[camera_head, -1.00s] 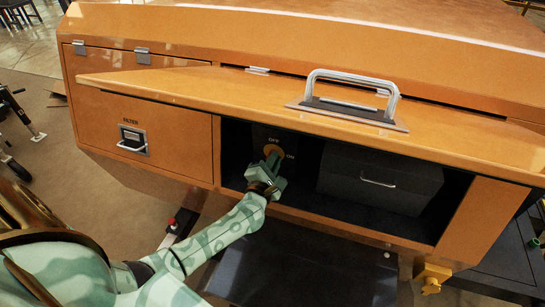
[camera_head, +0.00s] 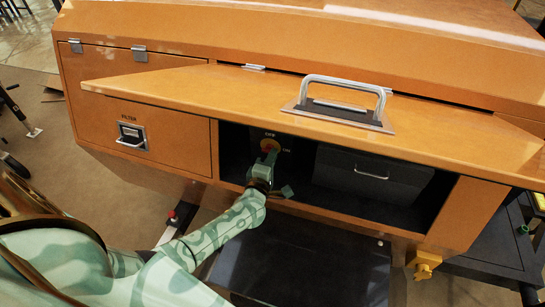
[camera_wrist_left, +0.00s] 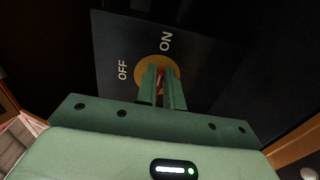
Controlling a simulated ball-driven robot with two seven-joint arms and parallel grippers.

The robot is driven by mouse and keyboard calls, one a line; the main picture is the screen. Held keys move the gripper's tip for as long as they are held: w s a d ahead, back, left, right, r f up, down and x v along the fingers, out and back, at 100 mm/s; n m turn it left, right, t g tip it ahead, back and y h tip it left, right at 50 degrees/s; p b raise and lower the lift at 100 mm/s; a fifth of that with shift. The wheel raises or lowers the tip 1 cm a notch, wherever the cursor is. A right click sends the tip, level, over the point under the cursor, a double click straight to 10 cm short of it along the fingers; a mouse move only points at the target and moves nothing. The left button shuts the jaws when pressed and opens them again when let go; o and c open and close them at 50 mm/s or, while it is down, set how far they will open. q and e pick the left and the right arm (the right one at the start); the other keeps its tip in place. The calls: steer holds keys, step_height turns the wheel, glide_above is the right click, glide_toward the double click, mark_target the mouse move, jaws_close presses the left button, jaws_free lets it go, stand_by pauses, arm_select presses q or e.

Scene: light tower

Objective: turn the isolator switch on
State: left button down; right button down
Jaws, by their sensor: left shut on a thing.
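The isolator switch is a yellow disc with a red handle (camera_head: 270,144) on a dark plate, inside the open compartment. In the left wrist view the yellow disc (camera_wrist_left: 146,72) has OFF to its left and ON above it. My left gripper (camera_head: 268,157) reaches into the compartment. Its fingers, also in the left wrist view (camera_wrist_left: 161,85), are shut on the red handle (camera_wrist_left: 160,78). The visible part of the handle runs roughly up toward ON, but the fingers hide much of it. My right gripper is not in view.
The raised orange door (camera_head: 210,88) with a metal handle (camera_head: 345,82) overhangs the compartment. A dark box (camera_head: 372,190) stands right of the switch. The closed FILTER drawer (camera_head: 172,150) is at left. The compartment's lower lip (camera_head: 330,218) lies below my arm.

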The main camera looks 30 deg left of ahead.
arm_select(q)
steer(key=shift+s+a+f, duration=0.1)
steer(key=shift+a+f, duration=0.05)
steer(key=shift+a, duration=0.2)
steer(key=c, duration=1.5)
jaws_free()
steer(key=shift+a, duration=0.15)
steer(key=p+v, duration=0.2)
steer(key=v, duration=1.4)
steer(key=shift+s+d, duration=0.15)
steer(key=shift+d, duration=0.1)
